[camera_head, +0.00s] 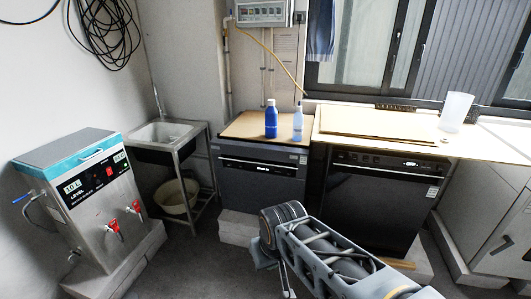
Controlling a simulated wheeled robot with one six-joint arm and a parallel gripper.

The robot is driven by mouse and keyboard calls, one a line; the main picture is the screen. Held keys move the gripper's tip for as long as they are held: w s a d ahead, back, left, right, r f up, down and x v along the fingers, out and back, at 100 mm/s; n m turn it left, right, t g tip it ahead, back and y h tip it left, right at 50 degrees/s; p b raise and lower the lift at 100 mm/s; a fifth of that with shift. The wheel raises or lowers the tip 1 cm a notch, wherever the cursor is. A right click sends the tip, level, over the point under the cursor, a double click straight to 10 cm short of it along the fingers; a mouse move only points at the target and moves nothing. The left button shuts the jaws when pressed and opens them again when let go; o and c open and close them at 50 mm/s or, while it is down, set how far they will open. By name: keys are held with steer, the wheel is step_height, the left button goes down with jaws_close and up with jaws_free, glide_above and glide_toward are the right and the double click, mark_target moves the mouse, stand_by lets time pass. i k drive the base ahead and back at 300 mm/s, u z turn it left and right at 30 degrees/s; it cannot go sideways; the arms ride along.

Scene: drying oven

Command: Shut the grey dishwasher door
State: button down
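The dark grey dishwasher (260,187) stands left of centre under a wooden-topped counter. Its door front is close to upright, with a handle strip and small white lettering near the top. I cannot tell from this angle whether the door is fully closed or slightly ajar. My arm (335,262) reaches in from the lower right, and its dark rounded joint is in front of and below the dishwashers. My gripper is not visible in this view. The arm shows no visible contact with the grey door.
A black dishwasher (372,203) stands right of the grey one. A blue bottle (271,119) and a clear blue one (298,123) stand on the counter. A steel boiler (95,205) and a sink (165,137) are left. Floor (195,262) is free at lower left centre.

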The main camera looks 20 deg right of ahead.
mark_target(263, 180)
steer(key=z, duration=0.3)
steer(key=i, duration=1.35)
steer(key=u, duration=1)
